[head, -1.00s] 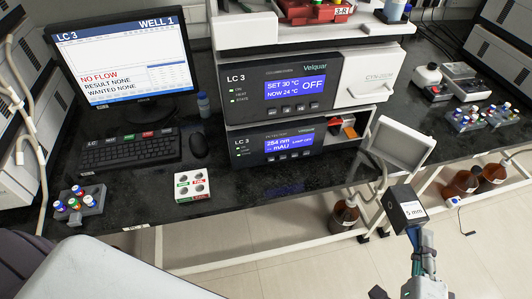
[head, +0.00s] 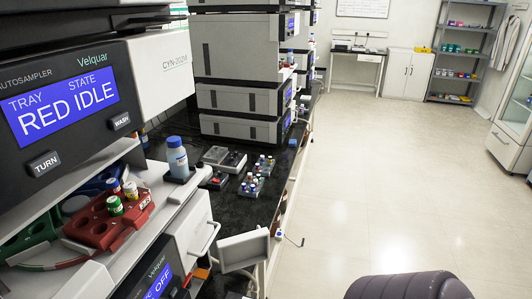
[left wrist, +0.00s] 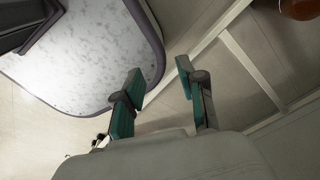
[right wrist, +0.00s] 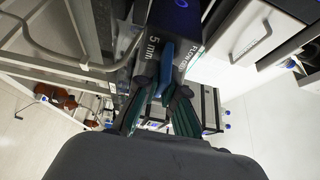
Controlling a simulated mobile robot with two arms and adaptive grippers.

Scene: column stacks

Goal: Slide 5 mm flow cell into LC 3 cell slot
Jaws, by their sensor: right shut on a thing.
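The 5 mm flow cell (right wrist: 175,22) is a dark box with a white "5 mm" label, in the right wrist view. My right gripper (right wrist: 164,88) is shut on it. In the head view the LC 3 detector's white door (head: 243,251) hangs open at bottom centre, with an orange part (head: 200,273) beside it. The slot itself is mostly hidden there. I cannot tell how far the cell is from the slot. My left gripper (left wrist: 158,88) is open and empty in the left wrist view. Neither gripper shows in the head view.
The autosampler (head: 75,105) and a red vial tray (head: 108,222) are at left. The floor (head: 370,170) at right is clear.

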